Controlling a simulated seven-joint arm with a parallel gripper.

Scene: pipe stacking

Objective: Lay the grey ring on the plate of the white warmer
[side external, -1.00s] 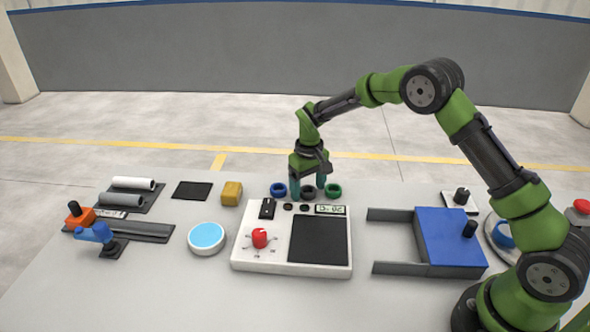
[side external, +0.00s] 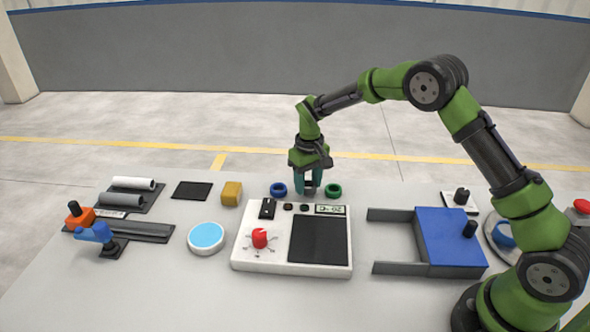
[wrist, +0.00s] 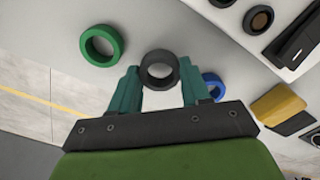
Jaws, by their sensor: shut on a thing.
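The grey ring (wrist: 144,71) is between the two teal fingertips of my gripper (wrist: 160,82) in the wrist view. My gripper is shut on it, with a finger on either side. In the side external view my gripper (side external: 309,185) points down behind the white warmer (side external: 263,262), and the ring is partly hidden by the fingers. Whether it still touches the table is hard to tell. The warmer has a dark square plate (side external: 319,240) on its right part, bare, with a red knob (side external: 260,238) to the left and a small display (side external: 330,210) behind.
A blue ring (side external: 279,183) and a green ring (side external: 333,184) lie close on either side of my gripper. A yellow block (side external: 232,193) and a round blue-topped disc (side external: 206,237) are left. A blue fixture with grey rails (side external: 450,238) stands right of the warmer.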

